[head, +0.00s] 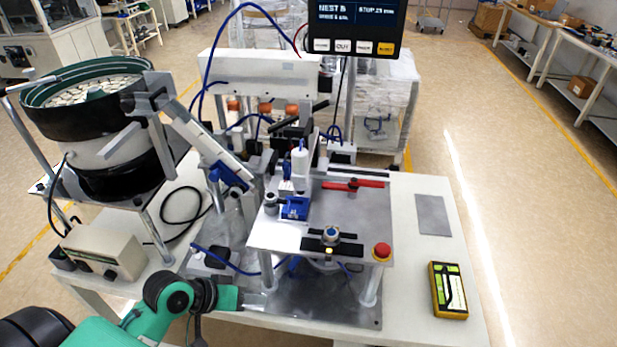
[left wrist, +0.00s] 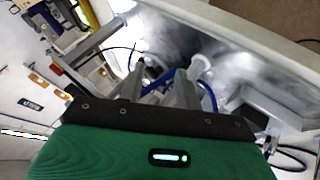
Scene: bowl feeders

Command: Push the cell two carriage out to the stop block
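A raised metal plate (head: 370,215) stands on posts at the middle of the bench in the head view. On it are a small blue block (head: 295,209) at the left and a black slide with a round knob (head: 331,234) at the front. A red bar with a dark centre (head: 352,184) lies near the back. I cannot tell which of these is the cell two carriage or the stop block. My left gripper (head: 258,300) is low in front of the plate, near its front posts. In the left wrist view its fingers (left wrist: 165,88) are apart, with nothing visible between them. My right gripper is out of view.
A bowl feeder (head: 90,100) with an inclined track stands at the left. A red button (head: 381,251) sits at the plate's front right corner. A yellow handheld device (head: 449,290) and a grey sheet (head: 433,214) lie on the right bench. Blue hoses run beneath the plate.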

